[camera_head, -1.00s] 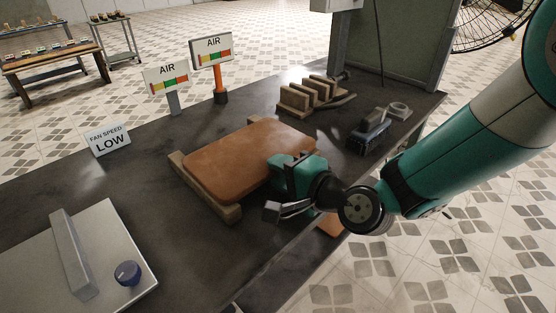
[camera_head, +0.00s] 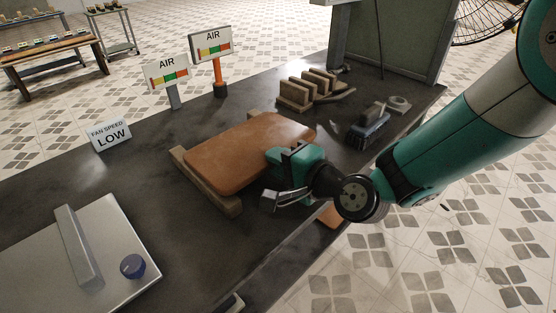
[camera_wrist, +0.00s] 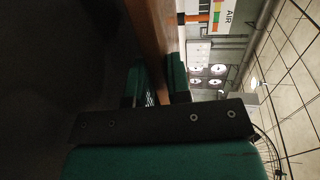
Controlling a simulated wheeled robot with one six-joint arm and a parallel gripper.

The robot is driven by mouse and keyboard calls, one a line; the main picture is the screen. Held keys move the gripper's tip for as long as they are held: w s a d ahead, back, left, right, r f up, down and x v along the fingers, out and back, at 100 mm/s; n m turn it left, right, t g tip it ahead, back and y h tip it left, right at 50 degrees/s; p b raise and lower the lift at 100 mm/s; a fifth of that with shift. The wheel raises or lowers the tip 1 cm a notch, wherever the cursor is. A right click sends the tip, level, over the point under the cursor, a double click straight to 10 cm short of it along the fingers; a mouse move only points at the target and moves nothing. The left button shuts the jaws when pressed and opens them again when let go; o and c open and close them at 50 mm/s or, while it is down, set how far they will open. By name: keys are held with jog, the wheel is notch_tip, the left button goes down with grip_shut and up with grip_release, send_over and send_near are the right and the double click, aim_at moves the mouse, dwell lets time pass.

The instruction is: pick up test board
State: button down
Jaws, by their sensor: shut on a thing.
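The test board (camera_head: 240,152) is a brown, gently curved board, nearly flat over a wooden cradle (camera_head: 221,203) on the dark bench. My gripper (camera_head: 275,157) is shut on the board's right edge, near the bench's front side. In the wrist view the board (camera_wrist: 153,35) shows as a brown strip on edge, running between the two teal fingers (camera_wrist: 156,84). Whether the board still touches the cradle cannot be told.
A wooden rack (camera_head: 306,93) and a brush (camera_head: 368,129) lie behind my gripper. Two AIR gauge signs (camera_head: 166,72) (camera_head: 211,45) and a FAN SPEED sign (camera_head: 110,134) stand along the far edge.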

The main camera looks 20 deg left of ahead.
jog(key=shift+r+p, duration=0.3)
jog(key=shift+r, duration=0.55)
jog(key=shift+f, duration=0.2)
jog(key=shift+s+d+b, duration=0.1)
jog(key=shift+d+b, duration=0.15)
jog(key=shift+b, duration=0.2)
jog(key=r+b+v, duration=0.2)
jog(key=b+v, duration=0.3)
jog(key=v, duration=0.9)
jog(key=shift+a+r+b, duration=0.15)
jog(key=shift+r+b, duration=0.05)
jog(key=shift+b, duration=0.2)
